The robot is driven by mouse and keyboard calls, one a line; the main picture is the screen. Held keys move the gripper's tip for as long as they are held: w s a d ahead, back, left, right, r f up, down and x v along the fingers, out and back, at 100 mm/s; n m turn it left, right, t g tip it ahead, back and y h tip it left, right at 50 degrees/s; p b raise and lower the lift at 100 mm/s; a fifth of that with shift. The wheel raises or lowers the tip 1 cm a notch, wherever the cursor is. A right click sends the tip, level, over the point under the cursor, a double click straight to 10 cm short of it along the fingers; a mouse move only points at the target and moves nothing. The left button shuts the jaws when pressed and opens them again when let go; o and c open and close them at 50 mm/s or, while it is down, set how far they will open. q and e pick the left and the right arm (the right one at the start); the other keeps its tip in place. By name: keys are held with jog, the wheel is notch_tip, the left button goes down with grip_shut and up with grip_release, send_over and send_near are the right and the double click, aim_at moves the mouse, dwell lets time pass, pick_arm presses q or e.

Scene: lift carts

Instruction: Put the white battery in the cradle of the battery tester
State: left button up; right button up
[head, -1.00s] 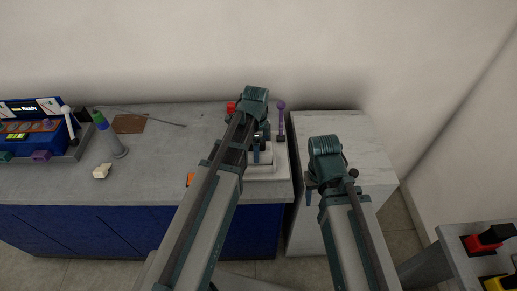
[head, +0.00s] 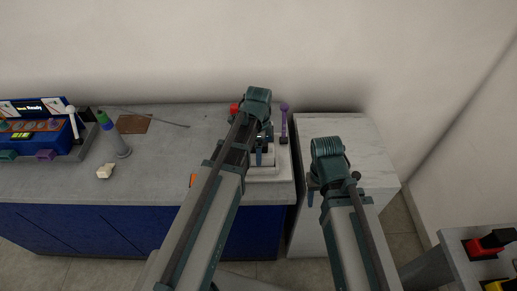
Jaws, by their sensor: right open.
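I cannot make out a white battery for certain in the head view. A blue console with a lit "Ready" display (head: 30,108) stands at the far left of the bench; it may be the battery tester, but its cradle is not clear. My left gripper (head: 262,152) points down over a white stepped base (head: 268,176) at the bench's right end. My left arm hides part of that base, and I cannot tell the jaw state. My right gripper (head: 312,194) is open, hanging by the left edge of the pale cabinet, with nothing visible in it.
A purple lever (head: 284,122) stands beside the white base. A pale cabinet (head: 365,150) has a clear top. A cart (head: 465,262) holds red-and-black and yellow items.

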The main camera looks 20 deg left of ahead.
pick_arm(q)
notch_tip(320, 180, up, 12)
jog(key=p, duration=1.1)
jog(key=shift+f, duration=0.2)
jog(key=shift+s+d, duration=0.2)
jog(key=s+d+n+y, duration=0.1)
jog(key=s+d+n, duration=0.9)
jog(key=s, duration=0.4)
jog(key=shift+n, duration=0.6)
notch_tip(320, 180, down, 7)
jog(key=b, duration=0.7)
